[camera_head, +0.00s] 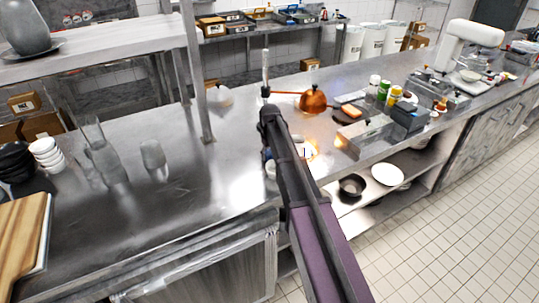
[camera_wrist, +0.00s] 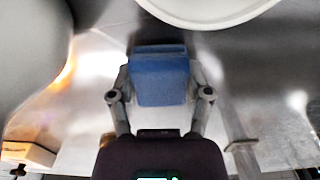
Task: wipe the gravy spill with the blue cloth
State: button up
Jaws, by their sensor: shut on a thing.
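My gripper (camera_wrist: 160,88) is shut on the blue cloth (camera_wrist: 160,68), which shows as a folded blue block between the two fingers in the wrist view. The cloth is over or on the steel counter; I cannot tell whether it touches it. In the head view my arm reaches over the counter (camera_head: 215,190) and hides most of the gripper and cloth. I cannot make out the gravy spill in either view; the arm or the cloth may cover it.
A white round dish (camera_wrist: 210,8) lies just beyond the cloth in the wrist view. A large grey rounded thing (camera_wrist: 28,55) is close at left. A copper pan (camera_head: 313,101) and several containers stand farther along the counter. Glasses (camera_head: 153,155) stand at left.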

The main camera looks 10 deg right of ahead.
jog(key=shift+r+p, duration=2.6)
jog(key=shift+r, duration=0.25)
jog(key=shift+r+p, duration=1.5)
